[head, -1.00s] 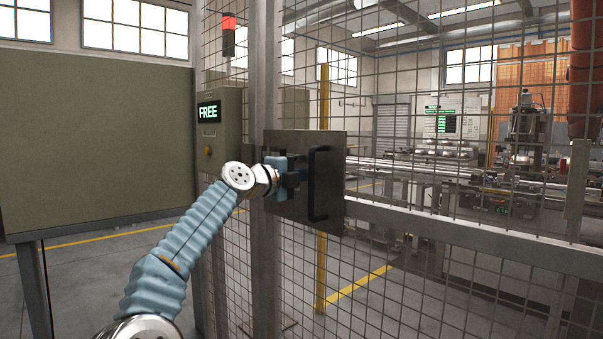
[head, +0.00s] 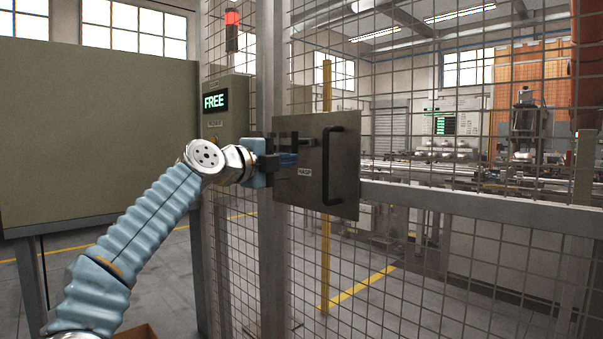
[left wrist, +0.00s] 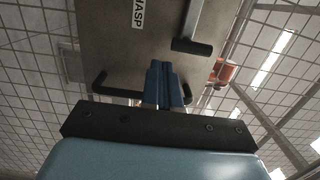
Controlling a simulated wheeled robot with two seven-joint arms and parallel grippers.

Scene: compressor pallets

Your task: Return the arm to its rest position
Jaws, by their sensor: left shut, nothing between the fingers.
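My left arm, in a ribbed blue sleeve, reaches in from the lower left of the head view. Its gripper (head: 290,159) is in front of the left part of a grey metal plate (head: 345,190) on the mesh fence door. In the left wrist view the two blue fingers (left wrist: 163,84) are together, with nothing between them. The plate (left wrist: 110,40) fills the upper middle there, with a label, a bar and a dark handle. I cannot tell whether the fingers touch the plate. My right gripper is not in view.
A black pull handle (head: 328,165) is on the plate. A grey box with a lit FREE sign (head: 214,101) and a red lamp (head: 232,18) are by the fence post. A large tan panel (head: 100,130) stands at left. Machinery is behind the mesh.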

